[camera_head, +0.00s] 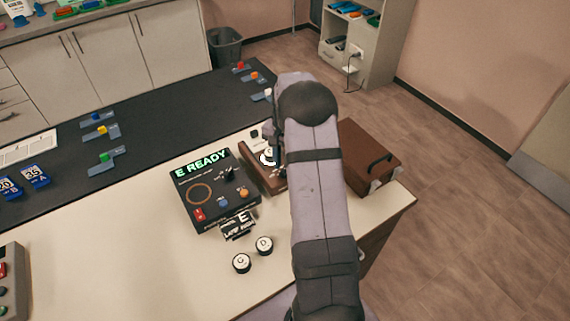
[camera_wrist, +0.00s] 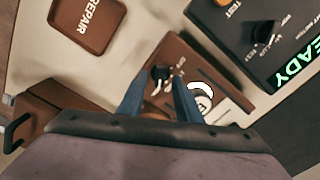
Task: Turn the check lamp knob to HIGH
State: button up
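A round white disc (camera_wrist: 201,92) sits on the same device, partly behind a finger. My gripper (camera_wrist: 161,79) is over this device with its two blue-grey fingers apart, the black knob showing between their tips. Whether they touch the knob is unclear. In the head view my arm hides part of the device, and my gripper (camera_head: 272,140) is near the white disc.
The dark box (camera_head: 212,190) has its own black knob and coloured buttons. A brown case (camera_head: 370,155) with a handle stands to the right. Two round white-topped pieces (camera_head: 242,263) (camera_head: 264,245) lie in front. A REPAIR tray (camera_wrist: 85,22) shows in the wrist view.

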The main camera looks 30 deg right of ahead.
jog(key=shift+r+b, duration=0.95)
jog(key=shift+r, duration=2.6)
jog(key=s+a+r+n, duration=0.1)
jog(key=s+a+n, duration=0.5)
jog(key=a, duration=0.6)
jog(key=s+a+f+n, duration=0.1)
jog(key=s+a+n, duration=0.2)
jog(key=s, duration=0.5)
jog(key=s+a+f+n, duration=0.1)
jog(key=s+a+n, duration=0.2)
jog(key=s+a, duration=0.3)
jog(key=s, duration=0.3)
jog(key=shift+a+f, duration=0.15)
jog(key=shift+f, duration=0.25)
